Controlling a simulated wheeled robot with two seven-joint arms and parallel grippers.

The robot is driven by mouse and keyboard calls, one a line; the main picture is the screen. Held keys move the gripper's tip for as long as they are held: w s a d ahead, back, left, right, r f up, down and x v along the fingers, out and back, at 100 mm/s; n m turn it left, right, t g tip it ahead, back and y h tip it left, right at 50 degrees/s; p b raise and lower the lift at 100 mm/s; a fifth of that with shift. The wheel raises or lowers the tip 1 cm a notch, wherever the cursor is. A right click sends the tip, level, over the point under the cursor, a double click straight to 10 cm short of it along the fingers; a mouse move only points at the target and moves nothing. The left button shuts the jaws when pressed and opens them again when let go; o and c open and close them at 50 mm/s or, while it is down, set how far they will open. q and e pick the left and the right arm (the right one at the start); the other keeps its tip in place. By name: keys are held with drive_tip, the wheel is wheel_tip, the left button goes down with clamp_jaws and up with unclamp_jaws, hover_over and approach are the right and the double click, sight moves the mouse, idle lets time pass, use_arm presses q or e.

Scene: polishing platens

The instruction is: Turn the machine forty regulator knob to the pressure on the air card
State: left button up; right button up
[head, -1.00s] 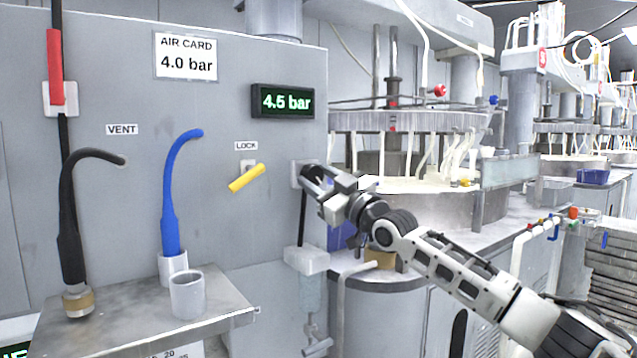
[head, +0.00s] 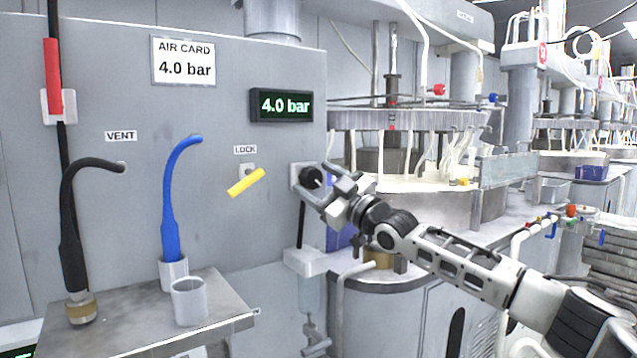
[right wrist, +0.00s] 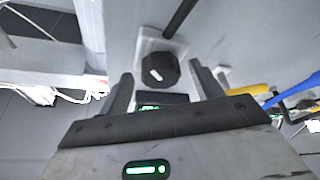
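The black regulator knob (head: 311,178) sits on a pale square plate on the grey cabinet side. It also shows in the right wrist view (right wrist: 160,70), with a white mark on its face. The air card (head: 185,60) reads 4.0 bar. The green digital display (head: 281,105) reads 4.0 bar. My right gripper (head: 314,185) is open, its fingers spread beside the knob. In the right wrist view the fingers (right wrist: 160,92) stand apart, with the knob beyond and between them, not gripped. My left gripper is not in view.
A yellow lock lever (head: 246,182) sits left of the knob. A blue hose (head: 170,215), a black hose (head: 70,230) and a grey cup (head: 189,300) are at a steel shelf (head: 225,310). Polishing machines (head: 410,150) stand right.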

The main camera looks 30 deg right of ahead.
drive_tip(key=shift+s+f, duration=0.15)
drive_tip(key=shift+f, duration=0.05)
use_arm(q)
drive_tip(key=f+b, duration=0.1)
drive_tip(key=b, duration=0.2)
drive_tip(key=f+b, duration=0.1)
drive_tip(key=b, duration=0.3)
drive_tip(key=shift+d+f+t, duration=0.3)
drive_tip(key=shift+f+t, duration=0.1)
use_arm(e)
drive_tip(key=v, duration=1.5)
drive_tip(key=shift+s, duration=0.2)
drive_tip(key=shift+d, duration=0.1)
drive_tip(key=shift+f, duration=0.1)
